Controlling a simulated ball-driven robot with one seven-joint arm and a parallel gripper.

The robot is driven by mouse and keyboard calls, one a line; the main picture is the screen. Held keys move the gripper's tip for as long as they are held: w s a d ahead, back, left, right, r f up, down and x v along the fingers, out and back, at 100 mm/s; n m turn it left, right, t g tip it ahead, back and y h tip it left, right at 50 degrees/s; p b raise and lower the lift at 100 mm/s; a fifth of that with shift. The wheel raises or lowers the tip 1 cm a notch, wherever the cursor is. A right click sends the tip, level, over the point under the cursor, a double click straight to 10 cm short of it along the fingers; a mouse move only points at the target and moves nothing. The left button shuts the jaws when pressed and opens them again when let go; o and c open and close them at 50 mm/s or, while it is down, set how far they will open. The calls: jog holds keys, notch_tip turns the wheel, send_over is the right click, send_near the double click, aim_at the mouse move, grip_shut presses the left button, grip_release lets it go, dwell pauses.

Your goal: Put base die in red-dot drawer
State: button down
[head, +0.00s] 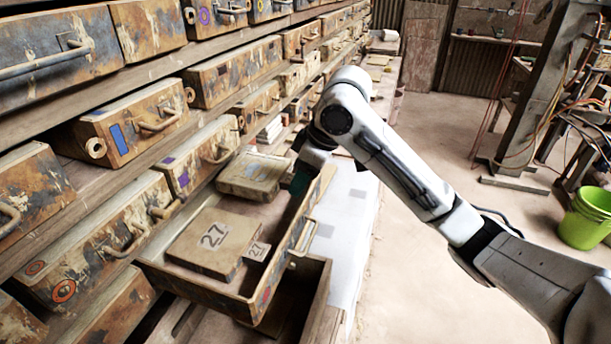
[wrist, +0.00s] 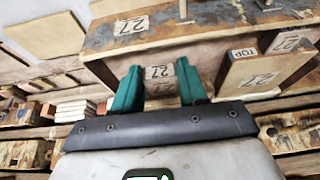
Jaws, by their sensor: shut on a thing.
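The red-dot drawer (head: 286,262) is pulled open, with a red dot on the near end of its front. A flat tan block (head: 205,238) marked 27 lies inside it. My gripper (head: 301,180) is at the drawer's far end, beside another tan block, which I take for the base die (head: 250,180). In the wrist view, my teal fingers (wrist: 160,90) are shut on a piece with a 27 label, the base die (wrist: 160,72). Another 27 block marked TOP (wrist: 245,70) shows to the right. Whether the held die touches the drawer floor cannot be told.
Rusty drawers (head: 105,240) with coloured marks fill the racks on the left. Another open drawer (head: 290,300) sits below. A white sheet (head: 350,225) lies to the right. A green bucket (head: 588,218) stands on open floor at the far right.

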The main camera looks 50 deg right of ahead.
aim_at(298, 203)
jog(key=shift+f+b, duration=1.05)
jog(key=shift+f, duration=0.8)
jog(key=shift+f, duration=0.1)
jog(key=c, duration=1.1)
grip_release()
jog(key=o, duration=0.6)
jog(key=shift+s+f, duration=0.1)
jog(key=shift+f, duration=0.1)
jog(key=v, duration=1.1)
jog(key=shift+w+r, duration=0.2)
jog(key=shift+r, duration=0.2)
